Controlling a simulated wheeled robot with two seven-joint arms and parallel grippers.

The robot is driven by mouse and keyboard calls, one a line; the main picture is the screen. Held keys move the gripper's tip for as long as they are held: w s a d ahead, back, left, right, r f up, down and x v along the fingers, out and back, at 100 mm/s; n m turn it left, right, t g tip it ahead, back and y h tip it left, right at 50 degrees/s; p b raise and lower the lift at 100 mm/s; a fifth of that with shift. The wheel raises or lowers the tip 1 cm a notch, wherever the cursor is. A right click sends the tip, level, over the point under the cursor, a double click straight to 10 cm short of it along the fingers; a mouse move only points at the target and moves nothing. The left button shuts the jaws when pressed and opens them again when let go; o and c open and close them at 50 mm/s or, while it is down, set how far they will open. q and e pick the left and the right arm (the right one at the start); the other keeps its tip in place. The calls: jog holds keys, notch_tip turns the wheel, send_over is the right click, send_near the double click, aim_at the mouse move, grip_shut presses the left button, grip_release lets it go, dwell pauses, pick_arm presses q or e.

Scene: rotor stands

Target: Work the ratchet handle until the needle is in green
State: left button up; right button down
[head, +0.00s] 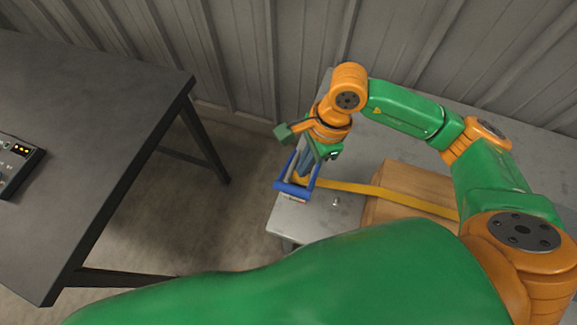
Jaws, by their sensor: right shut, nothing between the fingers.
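The ratchet (293,190) has a blue frame-like handle and sits at the near left corner of the grey table on the right. A yellow strap (380,192) runs from it to the right over a wooden crate (400,181). My right gripper (308,167) points down at the ratchet, close above or beside the blue handle. It is shut with nothing between its fingers. I cannot tell whether it touches the handle. My arm and gripper hide part of the ratchet. I cannot make out a needle or a green zone. My left gripper is not in view.
A dark table (90,110) stands on the left with a small black panel (16,163) with yellow lights at its edge. A floor gap (220,200) separates the tables. A small metal fitting (336,201) is on the grey table (312,222). A corrugated wall runs behind.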

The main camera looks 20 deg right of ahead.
aim_at(295, 187)
pick_arm(q)
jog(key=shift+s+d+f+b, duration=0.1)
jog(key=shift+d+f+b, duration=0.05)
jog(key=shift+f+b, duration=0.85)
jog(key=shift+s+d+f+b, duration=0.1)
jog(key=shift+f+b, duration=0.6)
jog(key=shift+b, duration=0.45)
pick_arm(e)
jog(key=shift+s+d+x, duration=0.1)
jog(key=shift+s+x, duration=0.05)
jog(key=shift+x, duration=1.55)
jog(key=shift+s+d+x, duration=0.1)
jog(key=shift+s+x, duration=0.05)
jog(key=shift+x, duration=1.55)
